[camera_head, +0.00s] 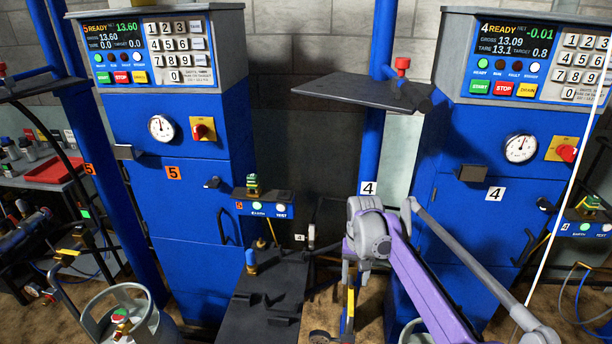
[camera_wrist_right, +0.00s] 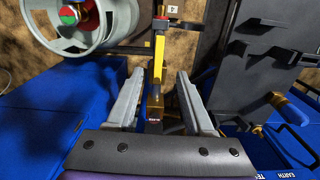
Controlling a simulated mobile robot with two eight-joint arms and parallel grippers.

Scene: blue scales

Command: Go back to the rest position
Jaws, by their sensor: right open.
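My right arm (camera_head: 410,265) comes in from the lower right, with grey joints and a purple link. In the right wrist view my right gripper (camera_wrist_right: 160,82) is open, its two grey fingers spread apart. A yellow and black handle-like part (camera_wrist_right: 157,60) shows between the fingers, with a visible gap on each side. I cannot tell how far along the fingers it lies. A yellow part also shows below the wrist in the head view (camera_head: 350,302). My left gripper is out of view.
Blue scale 5 (camera_head: 185,200) stands left and blue scale 4 (camera_head: 480,215) right. A dark flat shelf (camera_head: 345,92) juts out between them. A black stand (camera_head: 265,295) is left of my right arm. A grey gas cylinder (camera_head: 125,310) is lower left. A red tray (camera_head: 52,170) lies far left.

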